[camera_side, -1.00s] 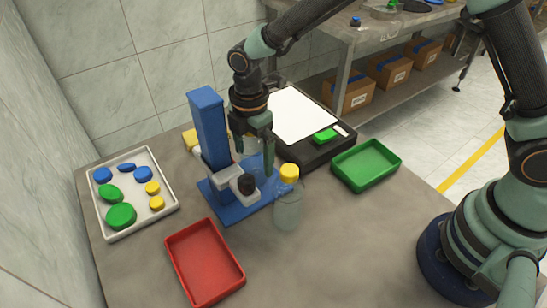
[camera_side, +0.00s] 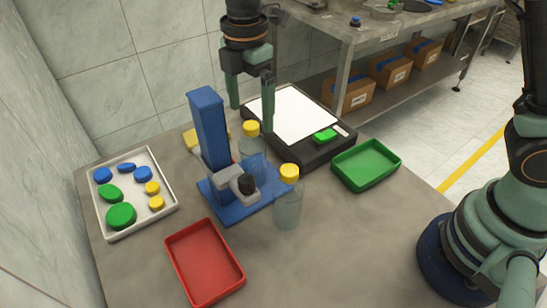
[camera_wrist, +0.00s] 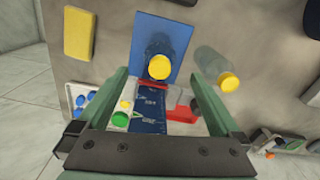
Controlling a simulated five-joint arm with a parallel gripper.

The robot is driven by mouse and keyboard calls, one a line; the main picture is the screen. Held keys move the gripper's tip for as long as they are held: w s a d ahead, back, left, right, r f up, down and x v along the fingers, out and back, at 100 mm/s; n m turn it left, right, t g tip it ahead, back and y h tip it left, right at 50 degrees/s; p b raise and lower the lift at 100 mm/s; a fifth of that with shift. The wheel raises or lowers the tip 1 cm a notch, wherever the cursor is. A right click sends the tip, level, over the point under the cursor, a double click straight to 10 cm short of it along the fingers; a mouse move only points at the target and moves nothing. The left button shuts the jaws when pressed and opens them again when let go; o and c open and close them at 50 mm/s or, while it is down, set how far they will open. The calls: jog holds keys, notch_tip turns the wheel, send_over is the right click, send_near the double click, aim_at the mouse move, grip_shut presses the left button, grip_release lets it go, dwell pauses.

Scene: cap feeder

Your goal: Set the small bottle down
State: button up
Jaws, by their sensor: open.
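A small clear bottle with a yellow cap (camera_side: 251,129) stands upright on the blue base (camera_side: 222,214) of the blue column fixture. From above, in the wrist view, its cap (camera_wrist: 160,67) shows over the blue base. My gripper (camera_side: 252,112) is open and empty above this bottle, its fingers apart and clear of the cap. A second clear bottle (camera_side: 287,208), which looks larger, also has a yellow cap and stands on the table just off the base's right edge.
The blue column (camera_side: 209,130) rises close left of the small bottle, with a grey clamp and black knob (camera_side: 247,184) in front. A red tray (camera_side: 177,243), a green tray (camera_side: 340,169), a white cap tray (camera_side: 108,233) and a black scale-like device (camera_side: 310,154) stand around.

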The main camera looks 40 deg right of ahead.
jog(key=s+d+r+m+t, duration=0.2)
jog(key=s+d+m, duration=0.3)
jog(key=d+m, duration=0.5)
jog(key=s+d+r+m+t, duration=0.3)
jog(key=s+d+m, duration=0.3)
jog(key=d+m, duration=0.3)
jog(key=shift+s+d+r+m+t, duration=0.35)
jog(key=shift+d+r, duration=0.45)
jog(key=shift+d, duration=0.35)
